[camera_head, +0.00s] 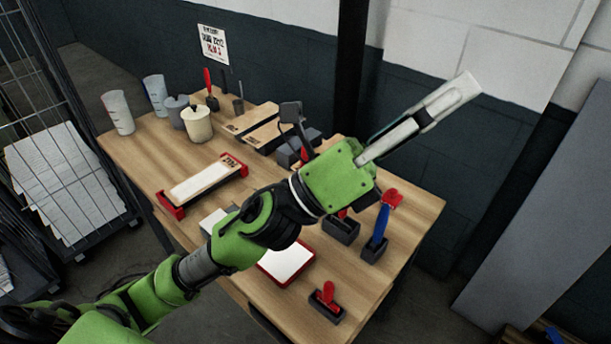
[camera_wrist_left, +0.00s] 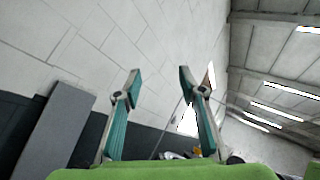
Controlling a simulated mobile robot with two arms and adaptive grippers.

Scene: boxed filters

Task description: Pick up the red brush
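A small red brush (camera_head: 328,292) stands in a dark holder at the table's front right corner in the head view. A second brush-like tool with a blue handle and red top (camera_head: 391,198) stands upright in a dark block at the right edge. My left gripper (camera_head: 455,97) is raised above and beyond the table's right side, pointing up to the right, apart from both. In the left wrist view its two fingers (camera_wrist_left: 160,80) are spread with nothing between them. My left arm hides part of the table's middle. My right gripper is not seen.
The wooden table (camera_head: 135,150) carries a red-ended tray (camera_head: 200,182), a red-framed white pad (camera_head: 287,259), pale cups (camera_head: 117,112) and boxes (camera_head: 262,133). A wire cage (camera_head: 60,150) stands left; a dark post (camera_head: 351,60) and wall are behind. A grey panel (camera_head: 545,210) leans right.

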